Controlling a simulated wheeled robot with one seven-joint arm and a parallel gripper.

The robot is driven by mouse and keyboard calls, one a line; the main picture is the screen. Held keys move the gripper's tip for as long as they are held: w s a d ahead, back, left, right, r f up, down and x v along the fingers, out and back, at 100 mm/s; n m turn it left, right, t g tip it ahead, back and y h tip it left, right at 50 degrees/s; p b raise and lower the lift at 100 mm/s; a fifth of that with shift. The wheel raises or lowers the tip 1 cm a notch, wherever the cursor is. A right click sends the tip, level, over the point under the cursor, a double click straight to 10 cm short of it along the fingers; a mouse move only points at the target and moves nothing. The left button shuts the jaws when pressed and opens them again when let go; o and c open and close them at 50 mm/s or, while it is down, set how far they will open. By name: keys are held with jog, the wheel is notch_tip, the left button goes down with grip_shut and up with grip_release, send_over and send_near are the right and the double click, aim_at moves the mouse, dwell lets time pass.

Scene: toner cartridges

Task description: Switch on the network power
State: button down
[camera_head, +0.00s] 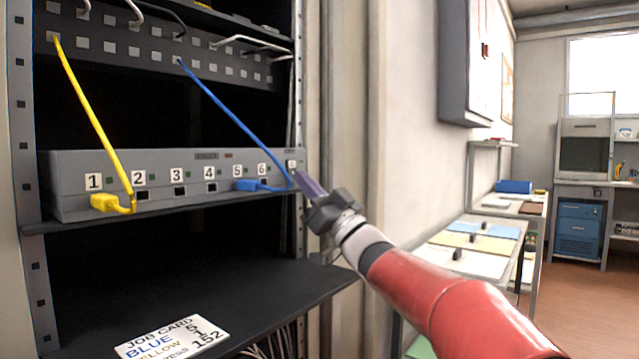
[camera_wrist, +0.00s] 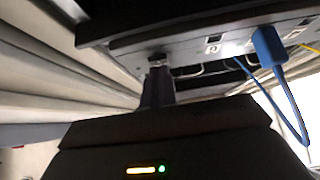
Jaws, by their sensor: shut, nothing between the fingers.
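The grey network unit (camera_head: 215,160) sits on a rack shelf, with ports numbered 1 to 6 along its front. A yellow plug (camera_head: 106,203) is at port 1 and a blue plug (camera_head: 247,185) is at port 5. A small labelled control (camera_head: 292,165) is at the unit's right end. My gripper (camera_head: 300,178) is shut and empty, with its purplish fingertips at that right end, just below the label. In the wrist view the fingertips (camera_wrist: 157,66) are up against a small dark part of the panel; I cannot tell whether they touch or press it.
A patch panel (camera_head: 160,45) above holds the upper ends of the yellow and blue cables. A job card (camera_head: 172,338) lies on the lower shelf (camera_head: 190,270). The rack's right post (camera_head: 300,90) is close beside my gripper. Benches (camera_head: 480,245) stand at right.

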jog(key=shift+w+a, duration=0.1)
jog(key=shift+w+a+f+b, duration=0.1)
jog(key=shift+w+a+b, duration=0.1)
jog(key=shift+b, duration=0.45)
jog(key=s+d+f+b, duration=0.3)
jog(key=s+d, duration=0.6)
jog(key=d, duration=0.3)
jog(key=shift+s+d+f, duration=0.15)
jog(key=shift+s+d, duration=0.1)
jog(key=shift+s, duration=0.15)
jog(key=shift+t, duration=0.3)
